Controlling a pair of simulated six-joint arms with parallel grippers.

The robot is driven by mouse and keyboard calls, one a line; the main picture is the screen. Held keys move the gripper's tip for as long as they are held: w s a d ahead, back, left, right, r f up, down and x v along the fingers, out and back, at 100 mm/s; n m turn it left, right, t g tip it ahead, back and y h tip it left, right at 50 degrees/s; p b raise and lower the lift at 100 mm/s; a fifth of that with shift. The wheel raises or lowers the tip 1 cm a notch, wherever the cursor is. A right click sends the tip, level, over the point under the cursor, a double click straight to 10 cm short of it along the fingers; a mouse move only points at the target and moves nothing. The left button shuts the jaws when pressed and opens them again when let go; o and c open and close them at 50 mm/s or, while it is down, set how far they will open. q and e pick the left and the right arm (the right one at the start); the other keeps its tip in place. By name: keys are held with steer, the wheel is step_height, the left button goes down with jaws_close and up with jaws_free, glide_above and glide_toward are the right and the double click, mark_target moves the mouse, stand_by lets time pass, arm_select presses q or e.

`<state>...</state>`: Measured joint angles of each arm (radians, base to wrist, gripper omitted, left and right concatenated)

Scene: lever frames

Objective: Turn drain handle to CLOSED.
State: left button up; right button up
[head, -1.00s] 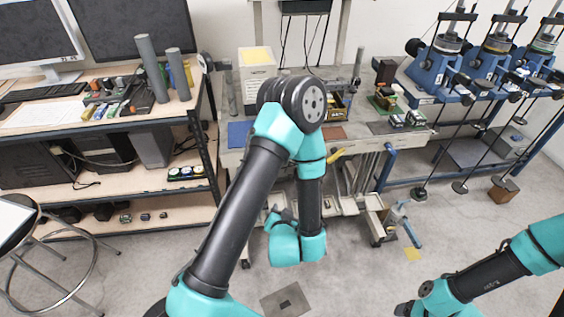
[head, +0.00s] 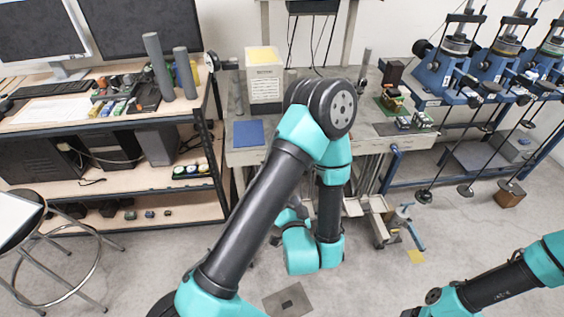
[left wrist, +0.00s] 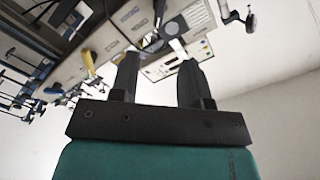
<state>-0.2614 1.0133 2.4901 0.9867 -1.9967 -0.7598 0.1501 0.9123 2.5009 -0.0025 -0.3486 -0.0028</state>
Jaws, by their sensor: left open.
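My left gripper (left wrist: 158,66) is open and empty in the left wrist view, its two dark fingers apart. A pale panel with dark slots shows between and beyond the fingertips. A yellow part (left wrist: 96,61) shows left of the fingers; I cannot tell whether it is the drain handle. In the head view my left arm crosses in front of the middle bench, and its fingers are hidden. A small stand with a blue lever (head: 413,236) is on the floor right of the bench. No OPEN or CLOSED marking is readable. My right gripper is out of view.
The middle bench (head: 243,157) holds a white box (head: 264,85) and a blue mat (head: 249,133). A shelf bench with monitors stands left, with a stool (head: 20,222) before it. Blue machines (head: 452,68) with hanging weights stand right. Floor right of my left arm is partly clear.

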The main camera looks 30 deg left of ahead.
arm_select(q)
steer(key=x, duration=1.6)
steer(key=shift+c, duration=0.2)
steer(key=c, duration=0.7)
